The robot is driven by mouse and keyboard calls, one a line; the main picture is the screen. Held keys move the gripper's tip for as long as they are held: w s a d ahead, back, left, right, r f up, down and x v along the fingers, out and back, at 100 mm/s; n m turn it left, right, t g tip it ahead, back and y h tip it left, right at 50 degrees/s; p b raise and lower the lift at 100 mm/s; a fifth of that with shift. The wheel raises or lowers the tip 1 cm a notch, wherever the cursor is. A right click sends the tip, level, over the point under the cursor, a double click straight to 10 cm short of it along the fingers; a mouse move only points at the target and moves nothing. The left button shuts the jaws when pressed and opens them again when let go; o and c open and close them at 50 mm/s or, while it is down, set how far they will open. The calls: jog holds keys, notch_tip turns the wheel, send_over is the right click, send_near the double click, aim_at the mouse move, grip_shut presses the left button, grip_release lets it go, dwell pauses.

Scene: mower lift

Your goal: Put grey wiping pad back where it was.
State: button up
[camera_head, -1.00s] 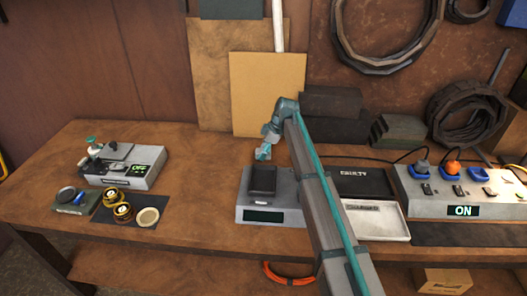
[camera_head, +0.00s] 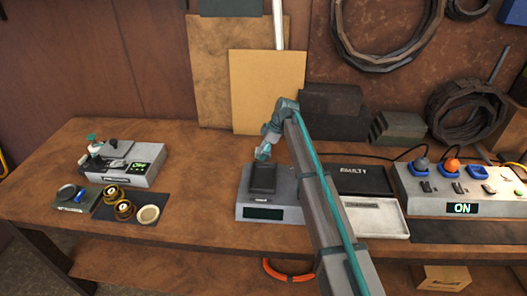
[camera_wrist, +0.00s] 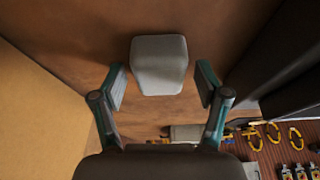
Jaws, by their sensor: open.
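A grey block with rounded corners, which looks like the grey wiping pad (camera_wrist: 159,63), shows in the wrist view on a brown surface. It lies between and just beyond the spread fingertips of my gripper (camera_wrist: 161,85), with a gap on each side. In the head view my gripper (camera_head: 264,152) is low over the bench, just behind the black block on the scale. The pad cannot be made out there, as the black block and gripper cover that spot. My gripper is open and empty.
The grey scale (camera_head: 262,213) bears the black block (camera_head: 262,178). A yellow-brown board (camera_head: 267,92) leans behind my gripper. An open case (camera_head: 376,220) and a grey switch box (camera_head: 431,203) stand to the right.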

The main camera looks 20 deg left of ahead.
jog(key=b+v, duration=0.2)
jog(key=v, duration=1)
jog(key=shift+b, duration=0.3)
jog(key=shift+r, duration=0.1)
